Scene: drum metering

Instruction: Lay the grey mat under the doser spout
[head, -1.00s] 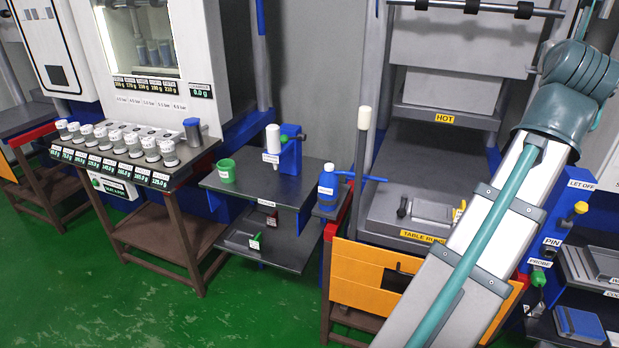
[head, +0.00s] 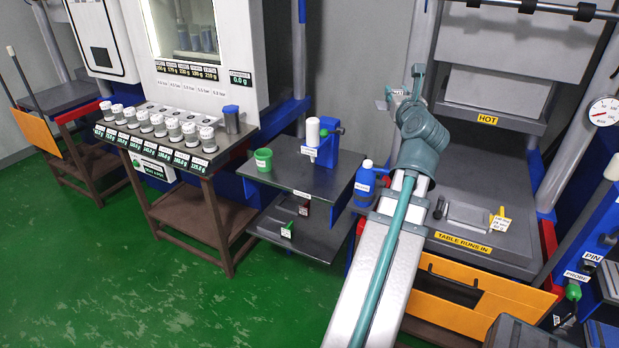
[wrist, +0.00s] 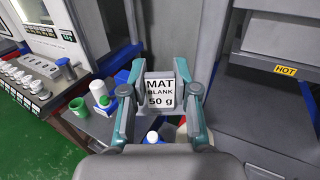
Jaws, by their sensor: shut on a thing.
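My gripper (wrist: 162,75) is shut on the grey mat; a white tag (wrist: 160,92) reading "MAT BLANK 50 g" shows between its fingers, and little of the mat's grey surface can be seen. In the head view my gripper (head: 404,88) is raised, right of and higher in the picture than the doser. The doser is a white cylinder (head: 313,132) on a blue stand (head: 329,146) at the back of a dark grey table (head: 300,178). It also shows in the wrist view (wrist: 99,92), left of the gripper. The spout's tip is hard to make out.
A green cup (head: 264,159) stands left of the doser. A blue bottle (head: 365,182) stands right of the doser table, close to my arm. A rack of white-lidded jars (head: 158,124) is at left. The table's front is clear.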

